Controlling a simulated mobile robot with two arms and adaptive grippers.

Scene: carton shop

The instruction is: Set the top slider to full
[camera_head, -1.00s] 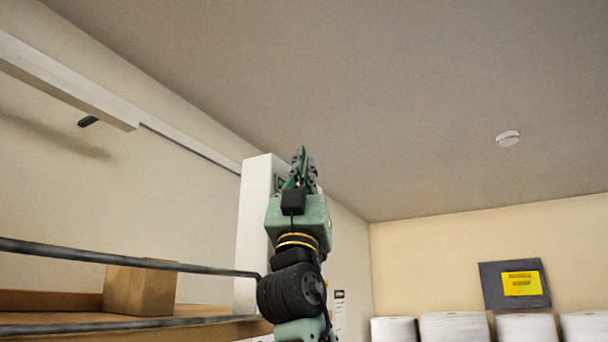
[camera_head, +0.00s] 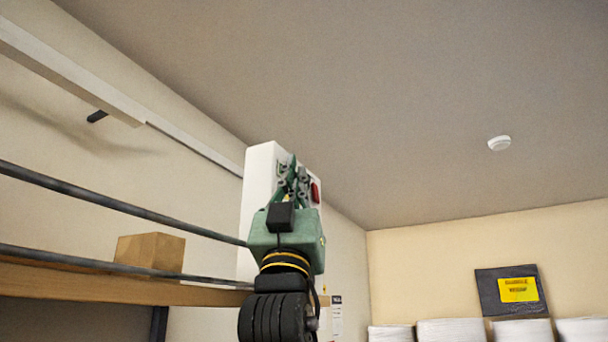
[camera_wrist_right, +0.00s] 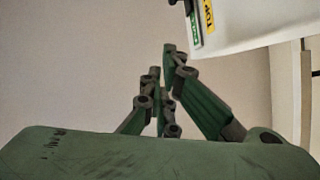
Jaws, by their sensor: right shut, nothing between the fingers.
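A white box-shaped panel (camera_head: 258,180) stands upright in the middle of the head view, with a red part (camera_head: 315,191) on its right face. My right gripper (camera_head: 292,165) is in front of that face and hides much of it, including any slider. In the right wrist view the panel (camera_wrist_right: 245,25) is at the upper right, with a yellow label (camera_wrist_right: 208,14) and a green label beside it. The fingers (camera_wrist_right: 168,50) are shut and empty, with their tips left of and below the labels. I cannot tell whether they touch the panel. My left gripper is out of view.
A wooden shelf (camera_head: 90,287) with a cardboard box (camera_head: 150,252) and dark rails (camera_head: 120,206) is at the left. White rolls (camera_head: 455,331) and a dark board with a yellow sign (camera_head: 518,290) are at the back right. The space right of the panel looks clear.

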